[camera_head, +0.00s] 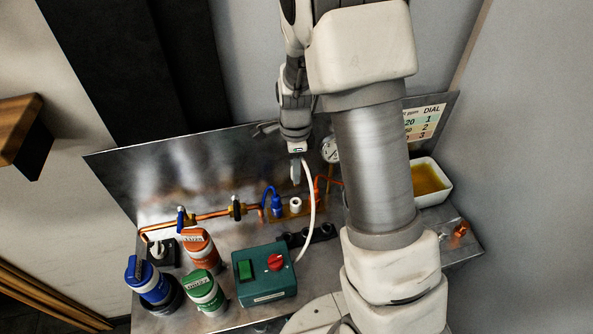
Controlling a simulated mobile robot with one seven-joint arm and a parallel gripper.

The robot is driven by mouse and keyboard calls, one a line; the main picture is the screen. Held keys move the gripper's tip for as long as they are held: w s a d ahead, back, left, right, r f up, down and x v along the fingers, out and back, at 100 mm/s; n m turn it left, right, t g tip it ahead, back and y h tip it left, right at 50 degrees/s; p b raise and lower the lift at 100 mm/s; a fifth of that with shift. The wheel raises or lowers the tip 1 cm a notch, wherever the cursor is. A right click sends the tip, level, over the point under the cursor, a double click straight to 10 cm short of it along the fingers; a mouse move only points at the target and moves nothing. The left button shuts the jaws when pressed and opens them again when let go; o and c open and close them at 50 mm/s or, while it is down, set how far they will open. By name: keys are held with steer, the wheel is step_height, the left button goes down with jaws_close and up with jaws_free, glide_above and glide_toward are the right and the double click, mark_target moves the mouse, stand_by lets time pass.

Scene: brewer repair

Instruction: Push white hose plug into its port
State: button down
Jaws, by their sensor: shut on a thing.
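My gripper (295,172) points down in front of the metal back panel and is shut on the upper end of the white hose (311,190), where its plug is. The plug itself is mostly hidden by the fingers. A white ring-shaped port (295,204) sits on a brass-coloured block just below my fingertips. The fingertips look a little above the port, with a small gap. From my gripper, the white hose bows right and down to the bench behind the green box.
A blue plug with hose (277,203) stands left of the white port, and an orange hose (317,187) stands right. A green switch box (264,273), lidded blue, orange and green containers (204,292), and copper pipe (213,214) occupy the left and front. A white tray (446,190) is right.

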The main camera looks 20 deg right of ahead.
steer(key=shift+f+b, duration=2.45)
steer(key=shift+f, duration=1.05)
steer(key=shift+f+b, duration=1)
steer(key=shift+f, duration=0.55)
jaws_free()
steer(key=shift+r, duration=0.1)
steer(key=shift+r+p, duration=2.85)
steer(key=shift+r, duration=0.65)
steer(key=shift+f, duration=0.1)
